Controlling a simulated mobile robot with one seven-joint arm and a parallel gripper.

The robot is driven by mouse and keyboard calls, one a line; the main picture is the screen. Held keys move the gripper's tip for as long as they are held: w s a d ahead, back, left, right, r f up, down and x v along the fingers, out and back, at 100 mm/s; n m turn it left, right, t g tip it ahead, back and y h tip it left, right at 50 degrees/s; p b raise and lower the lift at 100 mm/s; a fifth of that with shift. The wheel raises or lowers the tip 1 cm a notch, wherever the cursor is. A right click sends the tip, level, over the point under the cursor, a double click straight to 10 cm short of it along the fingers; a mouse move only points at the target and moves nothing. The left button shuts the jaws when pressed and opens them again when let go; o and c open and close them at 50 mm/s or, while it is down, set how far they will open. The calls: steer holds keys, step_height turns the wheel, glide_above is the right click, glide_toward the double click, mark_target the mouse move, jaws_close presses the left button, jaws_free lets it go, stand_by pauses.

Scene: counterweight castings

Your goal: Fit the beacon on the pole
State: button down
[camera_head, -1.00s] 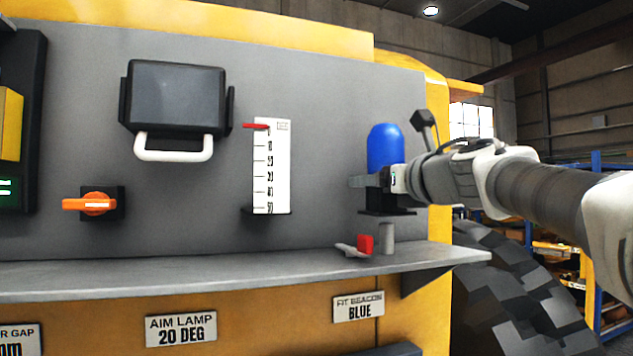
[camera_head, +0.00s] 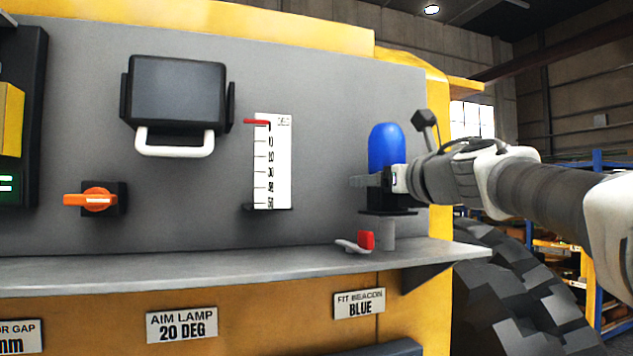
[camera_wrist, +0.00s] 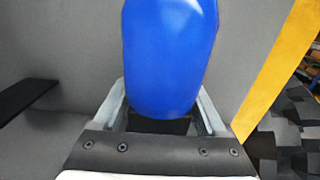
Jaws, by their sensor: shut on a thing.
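The blue beacon (camera_head: 386,147) is upright on a dark base (camera_head: 388,212). It also fills the upper middle of the wrist view (camera_wrist: 168,55). My gripper (camera_head: 372,181) is shut on the beacon low down, with a finger on each side of it in the wrist view. The short grey pole (camera_head: 388,236) stands on the shelf directly under the dark base. The base appears to sit at the pole's top; whether it is seated or just above cannot be told. A red part with a grey lever (camera_head: 362,242) is beside the pole on its left.
The grey shelf (camera_head: 200,270) runs along the panel, mostly bare. A label reading FIT BEACON BLUE (camera_head: 359,303) is below it. A white scale (camera_head: 272,162), a dark lamp (camera_head: 177,95) with a white handle and an orange knob (camera_head: 92,200) are left on the panel.

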steer(key=shift+f+b, duration=2.5)
steer(key=shift+f, duration=0.35)
jaws_free()
steer(key=v, duration=1.7)
steer(key=shift+s+b, duration=0.25)
steer(key=shift+b, duration=0.2)
steer(key=shift+r, duration=0.1)
